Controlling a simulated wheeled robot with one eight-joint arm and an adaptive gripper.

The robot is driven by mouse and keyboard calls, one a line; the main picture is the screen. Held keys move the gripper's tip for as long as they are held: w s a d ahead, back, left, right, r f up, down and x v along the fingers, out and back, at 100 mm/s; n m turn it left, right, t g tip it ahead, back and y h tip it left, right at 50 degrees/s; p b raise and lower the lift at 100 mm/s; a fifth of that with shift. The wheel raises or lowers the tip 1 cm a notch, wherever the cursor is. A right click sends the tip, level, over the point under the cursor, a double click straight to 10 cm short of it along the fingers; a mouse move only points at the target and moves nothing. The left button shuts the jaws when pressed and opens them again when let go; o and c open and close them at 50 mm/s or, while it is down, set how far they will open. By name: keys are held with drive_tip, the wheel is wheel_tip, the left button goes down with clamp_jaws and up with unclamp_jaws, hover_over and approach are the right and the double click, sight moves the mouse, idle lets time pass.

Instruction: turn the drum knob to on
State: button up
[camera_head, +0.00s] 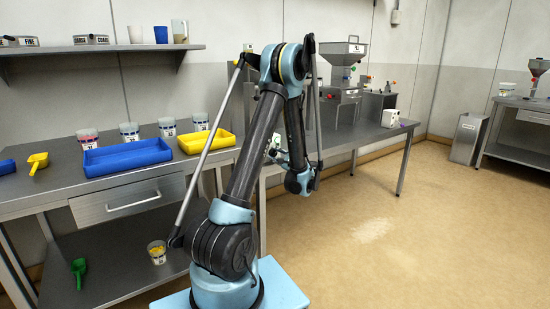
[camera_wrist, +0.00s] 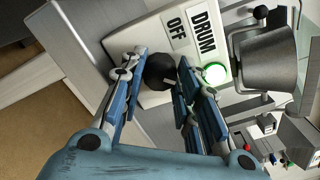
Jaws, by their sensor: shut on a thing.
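The drum knob (camera_wrist: 160,71) is a round black knob with a white mark, on a white panel (camera_wrist: 122,41) in the wrist view. A green lamp (camera_wrist: 215,73) beside the knob glows. My gripper (camera_wrist: 156,74) has one blue finger on each side of the knob and is shut on it. In the head view, my arm hides the knob.
In the head view, a steel hopper machine (camera_head: 342,75) stands on the table behind my arm. A blue tray (camera_head: 127,157) and a yellow tray (camera_head: 206,141) lie on the left bench (camera_head: 105,184). The floor (camera_head: 410,225) to the right is clear.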

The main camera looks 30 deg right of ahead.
drive_tip(key=shift+m, duration=0.8)
drive_tip(key=o, duration=1.1)
drive_tip(key=shift+f, duration=0.1)
drive_tip(key=s, duration=0.8)
drive_tip(key=s+d, duration=0.1)
drive_tip(key=s, duration=0.3)
